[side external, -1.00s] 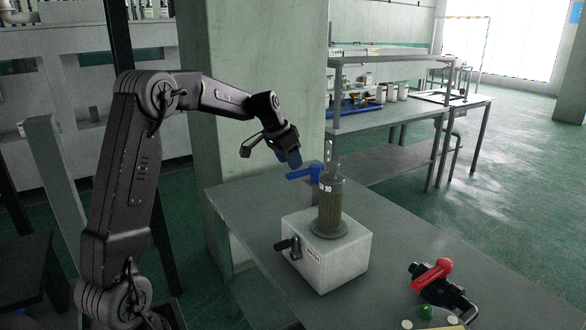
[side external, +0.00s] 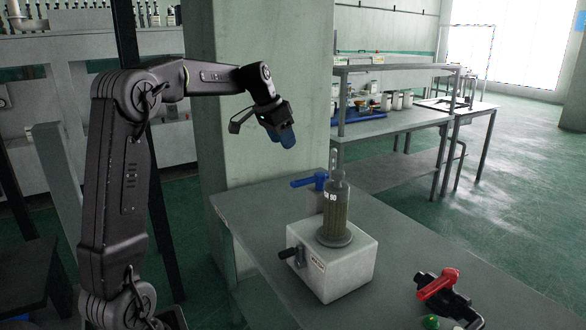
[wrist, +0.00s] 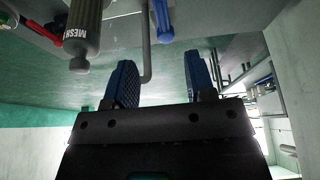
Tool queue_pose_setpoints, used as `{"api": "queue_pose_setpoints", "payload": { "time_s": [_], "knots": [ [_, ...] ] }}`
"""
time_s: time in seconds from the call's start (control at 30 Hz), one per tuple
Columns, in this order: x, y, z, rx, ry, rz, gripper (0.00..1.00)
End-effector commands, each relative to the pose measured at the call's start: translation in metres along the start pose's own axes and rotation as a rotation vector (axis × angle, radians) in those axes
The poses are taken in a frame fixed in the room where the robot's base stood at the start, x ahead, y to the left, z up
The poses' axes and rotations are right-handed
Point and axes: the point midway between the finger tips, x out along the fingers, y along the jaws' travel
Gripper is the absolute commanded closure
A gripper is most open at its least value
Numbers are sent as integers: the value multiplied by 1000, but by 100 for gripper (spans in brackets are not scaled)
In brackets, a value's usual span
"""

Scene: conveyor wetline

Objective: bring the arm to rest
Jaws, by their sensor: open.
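My gripper (side external: 283,138), with blue fingers, hangs in the air above the back left part of the grey table, up and left of the blue-handled valve (side external: 310,181). In the wrist view the two blue fingers of my gripper (wrist: 160,82) stand apart with nothing between them. My gripper is open and touches nothing that I can see.
A grey cylinder (side external: 335,215) stands upright on a white box (side external: 335,268) with a black side lever. A red-handled valve (side external: 438,284) and a green piece (side external: 431,322) lie at the front right. A pillar (side external: 262,60) rises behind my gripper. Shelves (side external: 400,125) stand behind the table.

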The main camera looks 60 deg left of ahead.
Motion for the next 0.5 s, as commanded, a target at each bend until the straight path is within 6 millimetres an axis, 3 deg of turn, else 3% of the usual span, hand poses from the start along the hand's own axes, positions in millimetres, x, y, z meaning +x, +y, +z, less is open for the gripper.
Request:
{"api": "queue_pose_setpoints", "payload": {
  "time_s": [0.13, 0.23, 0.37, 0.5],
  "knots": [
    [-1, 4, 0, 2, 1, 0, 50],
    [-8, 27, 4, 6, 2, -1, 50],
    [-23, 86, 22, 12, 6, -7, 50],
    [-37, 156, 63, 15, 19, -13, 50]
  ]
}}
